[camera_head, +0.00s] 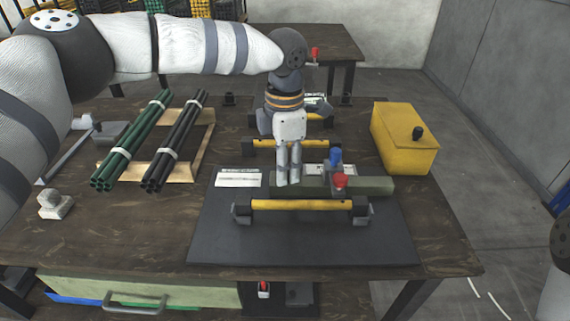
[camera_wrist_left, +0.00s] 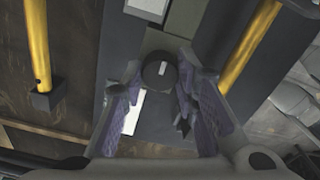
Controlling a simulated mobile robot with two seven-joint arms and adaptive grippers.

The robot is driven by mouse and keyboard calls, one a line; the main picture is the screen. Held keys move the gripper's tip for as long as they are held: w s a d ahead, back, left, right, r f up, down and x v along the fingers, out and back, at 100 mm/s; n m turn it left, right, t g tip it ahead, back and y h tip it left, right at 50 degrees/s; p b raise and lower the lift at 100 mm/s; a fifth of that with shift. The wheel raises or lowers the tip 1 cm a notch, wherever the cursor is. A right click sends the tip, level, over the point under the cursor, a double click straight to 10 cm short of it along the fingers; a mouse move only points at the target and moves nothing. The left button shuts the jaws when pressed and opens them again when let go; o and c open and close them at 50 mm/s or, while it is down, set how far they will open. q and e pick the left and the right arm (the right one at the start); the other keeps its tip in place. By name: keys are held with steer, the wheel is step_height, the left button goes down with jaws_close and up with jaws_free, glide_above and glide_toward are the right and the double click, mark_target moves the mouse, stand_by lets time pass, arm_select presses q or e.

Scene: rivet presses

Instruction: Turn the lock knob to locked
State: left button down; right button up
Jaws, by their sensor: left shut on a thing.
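The lock knob (camera_wrist_left: 158,74) is a round dark knob with a white mark line, seen from above in the left wrist view. It sits at the end of the grey-green press body (camera_wrist_left: 165,45). My left gripper (camera_head: 289,182) points down over the left end of the press body (camera_head: 375,186). In the left wrist view the same gripper (camera_wrist_left: 164,78) has a finger on each side of the knob and is shut on it. In the head view the fingers hide the knob. My right gripper is not in view.
A yellow bar (camera_head: 300,204) runs in front of the press body. Red (camera_head: 340,181) and blue (camera_head: 336,157) knobs stand to the right. A yellow box (camera_head: 405,140) is at the back right. Green (camera_head: 130,140) and black (camera_head: 175,142) rod bundles lie at the left.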

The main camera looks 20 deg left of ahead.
arm_select(q)
steer(key=shift+m, duration=0.4)
steer(key=c, duration=1.3)
jaws_free()
step_height(320, 180, up, 12)
